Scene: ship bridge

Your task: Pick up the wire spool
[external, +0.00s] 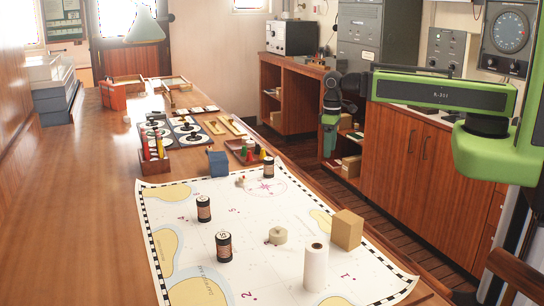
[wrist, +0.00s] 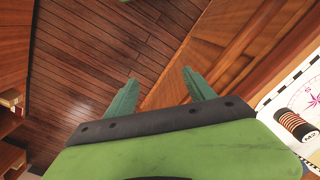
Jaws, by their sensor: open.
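Three dark spool-like cylinders with pale labels stand on the chart: one at the far edge by the compass rose (external: 269,167), one at mid left (external: 204,208) and one nearer (external: 224,246). I cannot tell which is the wire spool. In the wrist view a black spool with copper-coloured bands (wrist: 293,125) shows at the right edge, beside the compass rose. My gripper (external: 328,152) hangs off the right side of the table, pointing down, apart from the spools. In the wrist view my gripper (wrist: 160,92) is open and empty over the floor and table edge.
The chart (external: 180,225) also bears a tape roll (external: 278,236), a white paper roll (external: 316,267) and a tan box (external: 347,229). Cabinets (external: 415,150) stand at right.

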